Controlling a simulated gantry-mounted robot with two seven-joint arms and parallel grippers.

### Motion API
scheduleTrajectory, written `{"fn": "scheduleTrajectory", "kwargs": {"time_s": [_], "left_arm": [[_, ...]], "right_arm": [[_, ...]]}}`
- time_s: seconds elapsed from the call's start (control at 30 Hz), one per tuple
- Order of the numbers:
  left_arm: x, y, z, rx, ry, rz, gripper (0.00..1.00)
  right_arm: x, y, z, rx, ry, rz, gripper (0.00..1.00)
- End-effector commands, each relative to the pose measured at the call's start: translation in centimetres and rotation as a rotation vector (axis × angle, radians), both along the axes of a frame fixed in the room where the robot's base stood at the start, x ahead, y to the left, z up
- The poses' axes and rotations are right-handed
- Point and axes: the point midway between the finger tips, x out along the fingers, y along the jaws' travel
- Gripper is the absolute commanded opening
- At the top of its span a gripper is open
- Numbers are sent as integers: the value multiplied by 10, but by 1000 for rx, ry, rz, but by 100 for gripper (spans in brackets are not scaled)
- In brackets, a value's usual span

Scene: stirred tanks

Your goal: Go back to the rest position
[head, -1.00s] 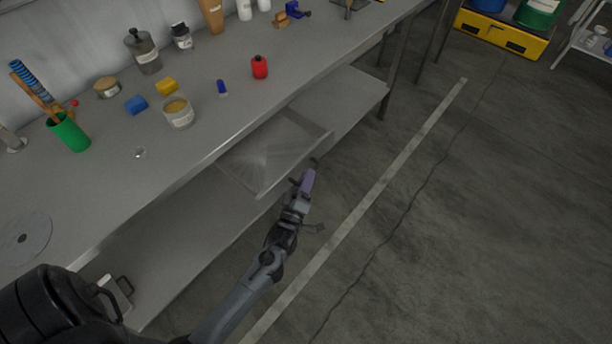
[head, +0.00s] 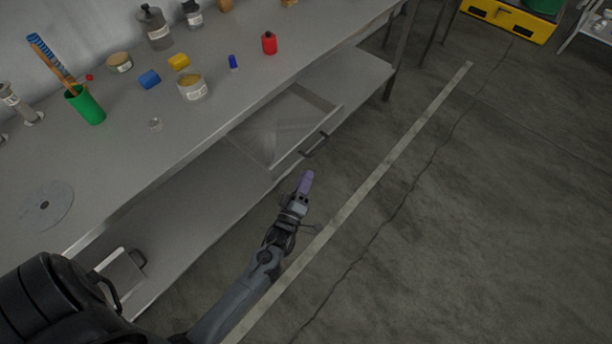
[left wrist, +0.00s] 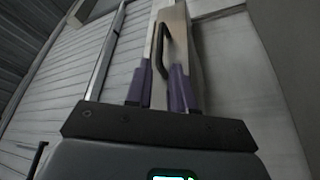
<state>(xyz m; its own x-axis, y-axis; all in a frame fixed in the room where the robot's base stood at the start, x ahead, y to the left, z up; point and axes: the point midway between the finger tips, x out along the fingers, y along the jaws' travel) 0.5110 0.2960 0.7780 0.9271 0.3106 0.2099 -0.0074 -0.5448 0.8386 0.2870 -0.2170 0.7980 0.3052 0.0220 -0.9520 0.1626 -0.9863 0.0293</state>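My left gripper (head: 304,184) hangs in front of the bench, a little short of an open drawer (head: 283,125). Its purple fingers also show in the left wrist view (left wrist: 158,80), spread apart with nothing held between them. The drawer's dark handle (head: 314,144) is clear of the fingers in the head view. In the left wrist view the handle (left wrist: 159,50) lies beyond the fingertips. What is inside the drawer looks empty. My right gripper is not in view.
A lower shelf (head: 175,215) runs beneath.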

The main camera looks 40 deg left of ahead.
Motion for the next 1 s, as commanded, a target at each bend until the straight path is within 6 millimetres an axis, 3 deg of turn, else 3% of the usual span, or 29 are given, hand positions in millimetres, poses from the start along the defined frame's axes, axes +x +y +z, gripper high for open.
{"fn": "scheduleTrajectory", "kwargs": {"time_s": [0.2, 0.37, 0.5, 0.77, 1.0], "left_arm": [[-4, 0, -3, 0, 9, 1, 23], [-27, 5, -19, 33, 57, -18, 23], [-44, 1, 13, 89, 73, -91, 23], [-63, -36, 36, 257, 448, -264, 23], [-112, -72, 46, 511, 865, -476, 23]], "right_arm": [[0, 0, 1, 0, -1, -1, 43], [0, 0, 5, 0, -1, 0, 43], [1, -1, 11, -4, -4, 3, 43], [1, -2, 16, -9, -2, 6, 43], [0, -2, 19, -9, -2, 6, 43]]}}
